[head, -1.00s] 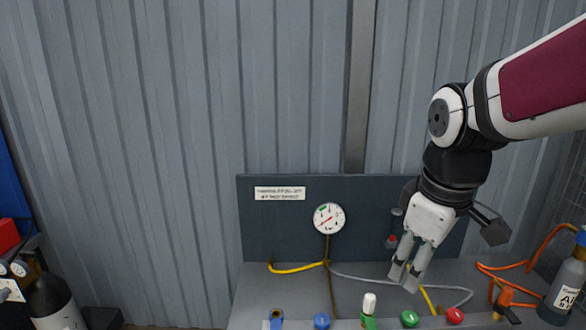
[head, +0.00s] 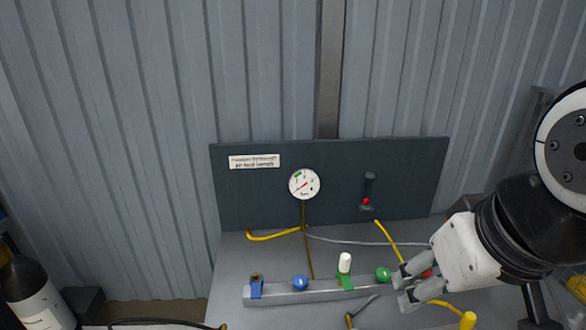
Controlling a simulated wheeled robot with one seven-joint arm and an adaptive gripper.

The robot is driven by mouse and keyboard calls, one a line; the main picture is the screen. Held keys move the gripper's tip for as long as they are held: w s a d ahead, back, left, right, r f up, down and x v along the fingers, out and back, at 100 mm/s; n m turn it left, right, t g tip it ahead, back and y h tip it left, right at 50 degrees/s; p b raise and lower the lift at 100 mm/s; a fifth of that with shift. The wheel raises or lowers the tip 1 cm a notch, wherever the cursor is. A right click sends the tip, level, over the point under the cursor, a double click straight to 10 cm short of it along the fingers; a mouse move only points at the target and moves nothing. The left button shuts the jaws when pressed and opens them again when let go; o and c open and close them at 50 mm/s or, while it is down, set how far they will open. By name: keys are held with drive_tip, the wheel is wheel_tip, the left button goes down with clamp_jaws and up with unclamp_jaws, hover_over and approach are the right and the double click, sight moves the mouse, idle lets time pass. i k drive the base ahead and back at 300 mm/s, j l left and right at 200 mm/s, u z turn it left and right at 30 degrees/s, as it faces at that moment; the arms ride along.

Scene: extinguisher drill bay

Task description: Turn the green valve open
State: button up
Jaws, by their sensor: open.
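A grey manifold bar (head: 320,289) on the bench carries a row of coloured fittings. A round green knob (head: 383,274) sits towards its right end. Left of it stands a green fitting (head: 346,282) with a white upright cap (head: 345,262). I cannot tell from this view which of the two green parts is the valve. My gripper (head: 401,290) is open and empty, its fingers pointing left just right of the round green knob. Whether a fingertip touches the knob or bar cannot be told. The fingers partly hide a red knob (head: 428,273) and the bar's right end.
A dark panel (head: 260,195) behind holds a pressure gauge (head: 304,184).

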sight(383, 273)
drive_tip(key=l, duration=0.3)
drive_tip(key=k+l, duration=0.3)
drive_tip(key=k, duration=0.5)
drive_tip(key=i, duration=0.7)
